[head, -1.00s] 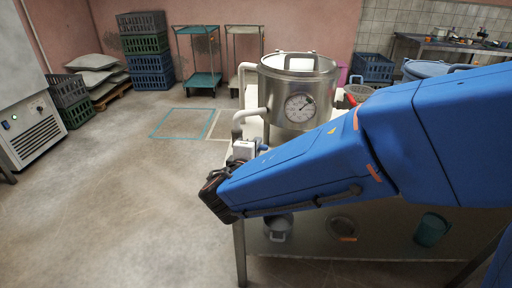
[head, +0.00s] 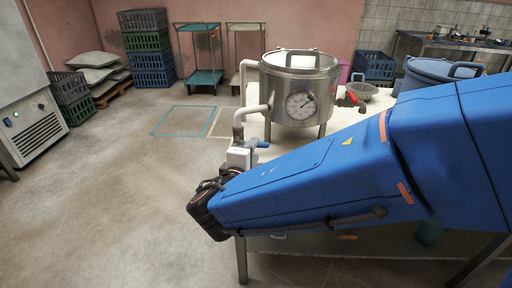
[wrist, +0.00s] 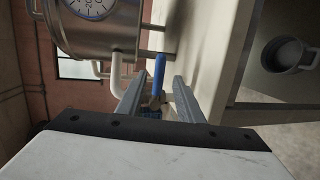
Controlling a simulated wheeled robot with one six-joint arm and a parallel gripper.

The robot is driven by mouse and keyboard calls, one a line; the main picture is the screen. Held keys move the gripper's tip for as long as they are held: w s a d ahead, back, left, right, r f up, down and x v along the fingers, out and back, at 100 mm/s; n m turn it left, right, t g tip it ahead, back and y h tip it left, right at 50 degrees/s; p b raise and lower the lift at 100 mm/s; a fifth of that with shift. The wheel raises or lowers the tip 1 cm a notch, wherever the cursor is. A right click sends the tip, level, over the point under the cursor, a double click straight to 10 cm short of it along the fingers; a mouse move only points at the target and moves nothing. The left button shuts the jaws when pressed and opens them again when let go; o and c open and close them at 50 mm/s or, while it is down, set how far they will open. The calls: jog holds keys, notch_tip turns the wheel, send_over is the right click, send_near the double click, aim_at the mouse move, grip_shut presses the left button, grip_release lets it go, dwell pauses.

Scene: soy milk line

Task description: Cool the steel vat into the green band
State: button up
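The steel vat (head: 318,86) stands on legs on a pale tabletop, its round dial gauge (head: 300,106) facing me. The dial has a small green patch at upper right; the exact needle reading is too small to tell. A pipe (head: 240,118) bends down from the vat's left side to a valve with a blue handle (head: 262,144). My gripper (wrist: 161,82) is at that handle. In the wrist view the blue handle (wrist: 159,72) lies between the two spread fingers, with a gap on each side. The fingertips are mostly hidden in the head view.
A pot (wrist: 283,54) sits on the lower shelf. Open floor (head: 130,190) lies to the left.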

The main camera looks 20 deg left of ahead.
jog(key=a+v, duration=0.1)
jog(key=v, duration=1.1)
jog(key=shift+d, duration=0.5)
jog(key=w+d+f+m+g+h, duration=0.1)
jog(key=w+d+m+g+h, duration=0.15)
jog(key=d, duration=0.75)
jog(key=w+d+f+m+g+h, duration=0.1)
jog(key=w+d+m+g+h, duration=0.15)
jog(key=d, duration=0.75)
jog(key=w+d+f+m+g+h, duration=0.1)
jog(key=w+d+f+m+g, duration=0.2)
jog(key=d, duration=0.7)
jog(key=s+d+f+m+g+y, duration=0.1)
jog(key=s+d+m+y, duration=0.1)
jog(key=s+d+m, duration=0.3)
jog(key=s+d+f+m+g+y, duration=0.1)
jog(key=s+d+m, duration=0.5)
jog(key=d, duration=0.6)
jog(key=shift+s+d+f+g+y, duration=0.2)
jog(key=shift+s+d+g+y, duration=0.25)
jog(key=shift+s+y, duration=0.4)
jog(key=shift+w, duration=0.1)
jog(key=shift+c, duration=0.2)
